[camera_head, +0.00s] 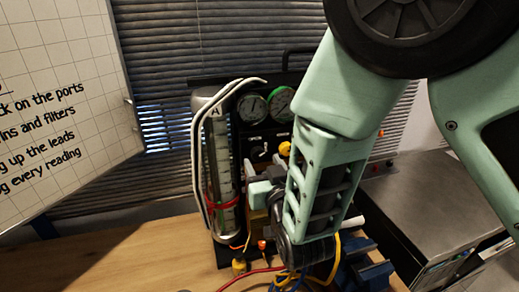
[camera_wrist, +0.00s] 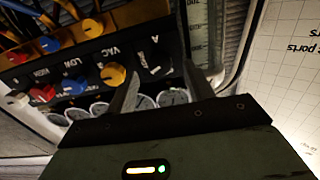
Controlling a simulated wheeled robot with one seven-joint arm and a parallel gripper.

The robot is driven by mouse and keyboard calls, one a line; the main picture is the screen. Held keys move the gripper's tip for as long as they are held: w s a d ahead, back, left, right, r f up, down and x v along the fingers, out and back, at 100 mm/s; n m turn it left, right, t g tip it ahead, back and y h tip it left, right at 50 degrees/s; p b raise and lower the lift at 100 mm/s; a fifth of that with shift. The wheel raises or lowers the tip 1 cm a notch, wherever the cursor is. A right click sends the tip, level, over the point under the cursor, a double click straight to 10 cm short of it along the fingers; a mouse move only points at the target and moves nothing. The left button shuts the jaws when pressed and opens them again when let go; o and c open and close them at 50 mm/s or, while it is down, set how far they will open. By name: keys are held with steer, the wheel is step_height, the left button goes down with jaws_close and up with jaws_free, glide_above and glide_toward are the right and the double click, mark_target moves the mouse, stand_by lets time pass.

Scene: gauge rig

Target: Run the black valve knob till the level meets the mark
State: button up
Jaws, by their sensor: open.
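The black valve knob (camera_wrist: 153,58) is on the dark panel at the upper middle of the wrist view, beside a white letter A. My gripper (camera_wrist: 160,88) is open, its two fingers pointing at the panel near the knob, with nothing visible between them. I cannot tell how far they are from the knob. In the head view, the tall gauge cylinder (camera_head: 221,160) marked A stands left of the panel, with a red band (camera_head: 222,203) around its lower half. The liquid level is not clear. My arm covers much of the panel's right side there.
Yellow (camera_wrist: 112,75), blue (camera_wrist: 73,87) and red (camera_wrist: 42,93) knobs sit in a row beside the black one. Round dials (camera_head: 252,108) top the panel. Hoses and a blue vise (camera_head: 365,272) crowd the bench's front right. The wooden bench (camera_head: 160,260) is clear at left.

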mark_target(259, 156)
steer(key=shift+p+x, duration=0.6)
steer(key=shift+x, duration=1.2)
steer(key=c, duration=1)
steer(key=shift+o, duration=0.2)
steer(key=m+b, duration=0.1)
steer(key=b, duration=0.2)
steer(key=shift+f, duration=0.35)
steer(key=m+b, duration=0.3)
steer(key=b, duration=0.3)
steer(key=shift+r+m+b, duration=0.25)
steer(key=shift+m+b, duration=0.45)
steer(key=shift+b, duration=0.5)
steer(key=o, duration=1)
steer(key=shift+c, duration=0.2)
